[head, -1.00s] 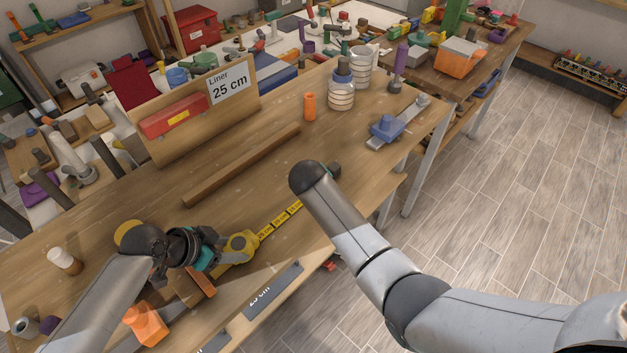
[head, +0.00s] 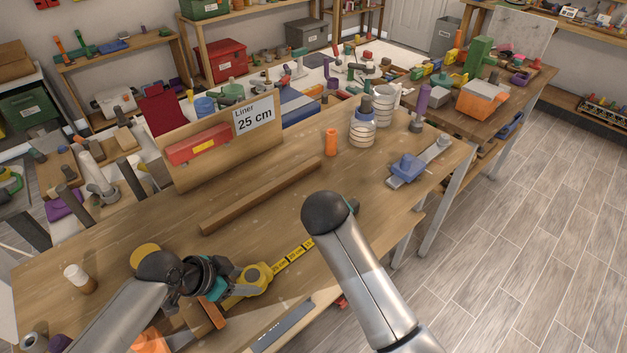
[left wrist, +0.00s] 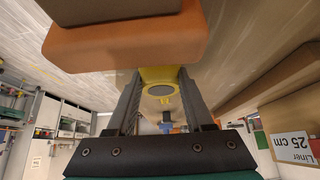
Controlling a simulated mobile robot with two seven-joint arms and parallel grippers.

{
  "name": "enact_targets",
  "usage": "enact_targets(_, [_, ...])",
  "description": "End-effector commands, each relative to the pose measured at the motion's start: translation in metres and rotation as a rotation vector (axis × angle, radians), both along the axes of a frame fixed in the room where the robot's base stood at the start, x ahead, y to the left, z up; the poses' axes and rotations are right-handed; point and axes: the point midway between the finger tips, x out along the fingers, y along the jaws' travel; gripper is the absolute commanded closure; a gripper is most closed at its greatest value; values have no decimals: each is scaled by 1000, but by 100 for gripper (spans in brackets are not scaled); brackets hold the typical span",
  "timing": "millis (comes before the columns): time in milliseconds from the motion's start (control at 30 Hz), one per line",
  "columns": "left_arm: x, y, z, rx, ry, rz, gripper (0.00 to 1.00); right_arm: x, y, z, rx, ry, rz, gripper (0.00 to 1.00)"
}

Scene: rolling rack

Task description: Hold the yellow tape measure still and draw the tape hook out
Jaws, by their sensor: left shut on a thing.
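The yellow tape measure (head: 258,274) lies near the front of the wooden workbench. My left gripper (head: 236,282) is shut on it. In the left wrist view the yellow case (left wrist: 160,78) shows between the two fingers (left wrist: 160,100). A yellow tape (head: 290,257) with black markings runs out of the case, up and to the right, and passes behind my right arm (head: 350,265). The tape hook and my right gripper are hidden behind that arm, so I cannot see whether they touch.
A brown wooden bar (head: 262,195) lies behind the tape. A board labelled "Liner 25 cm" (head: 225,140) stands farther back. A reddish-brown block (head: 211,312) is close to my left gripper, and a dark strip (head: 283,326) lies at the front edge. Bench right of the bar is mostly clear.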

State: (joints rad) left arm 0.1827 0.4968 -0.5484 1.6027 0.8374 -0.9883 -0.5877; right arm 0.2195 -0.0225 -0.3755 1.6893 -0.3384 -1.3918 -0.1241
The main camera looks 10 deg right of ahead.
Motion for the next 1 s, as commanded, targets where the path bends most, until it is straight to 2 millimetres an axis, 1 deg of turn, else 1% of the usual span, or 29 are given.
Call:
enact_targets(167, [0,0,0,0,1,-1,100,0,0,0,0,0,0,100])
enact_targets(200, [0,0,0,0,1,-1,44,0,0,0,1,1,0,100])
enact_targets(467, [0,0,0,0,1,-1,15,0,0,0,1,1,0,100])
enact_targets(500, [0,0,0,0,1,-1,13,0,0,0,1,1,0,100])
enact_targets(800, [-1,1,2,0,0,0,13,0,0,0,0,0,0,100])
enact_targets(867, [-1,3,4,1,-1,0,13,0,0,0,0,0,0,100])
enact_targets(1000, [-6,11,17,2,-3,0,13,0,0,0,0,0,0,100])
